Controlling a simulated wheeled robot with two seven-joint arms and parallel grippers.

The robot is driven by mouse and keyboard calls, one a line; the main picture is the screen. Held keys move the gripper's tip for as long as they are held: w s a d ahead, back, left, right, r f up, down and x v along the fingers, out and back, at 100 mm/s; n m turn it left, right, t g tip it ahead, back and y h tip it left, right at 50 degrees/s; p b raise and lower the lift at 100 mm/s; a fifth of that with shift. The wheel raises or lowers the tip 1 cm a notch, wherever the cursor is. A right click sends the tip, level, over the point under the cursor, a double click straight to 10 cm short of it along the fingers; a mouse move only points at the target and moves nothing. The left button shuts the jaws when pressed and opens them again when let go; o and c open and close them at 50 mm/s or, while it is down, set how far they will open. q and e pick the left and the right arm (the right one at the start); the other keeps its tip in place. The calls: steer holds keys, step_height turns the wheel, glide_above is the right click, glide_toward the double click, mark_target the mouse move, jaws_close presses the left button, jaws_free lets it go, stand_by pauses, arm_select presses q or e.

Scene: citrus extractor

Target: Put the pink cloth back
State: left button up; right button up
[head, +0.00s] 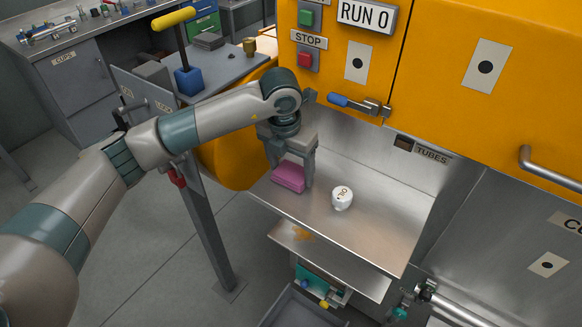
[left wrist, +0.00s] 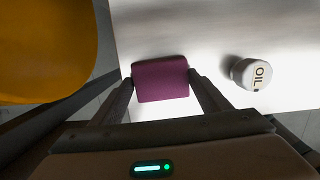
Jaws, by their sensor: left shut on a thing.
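The pink cloth (head: 288,177) is a small folded block at the left end of the steel shelf (head: 375,225) under the orange machine. My left gripper (head: 292,180) reaches down over it and is shut on it. In the left wrist view the cloth (left wrist: 161,79) sits between the two fingertips (left wrist: 161,84). I cannot tell whether the cloth touches the shelf or is held just above it. My right gripper is not in view.
A white OIL pot (head: 342,198) stands right of the cloth; it also shows in the left wrist view (left wrist: 251,74). A blue-handled latch (head: 358,104) and a TUBES label (head: 431,151) are above the shelf. A yellow-handled lever (head: 173,19) stands at the back left.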

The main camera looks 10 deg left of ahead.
arm_select(q)
steer(key=shift+f, duration=0.25)
steer(key=o, duration=1)
steer(key=shift+r, duration=0.1)
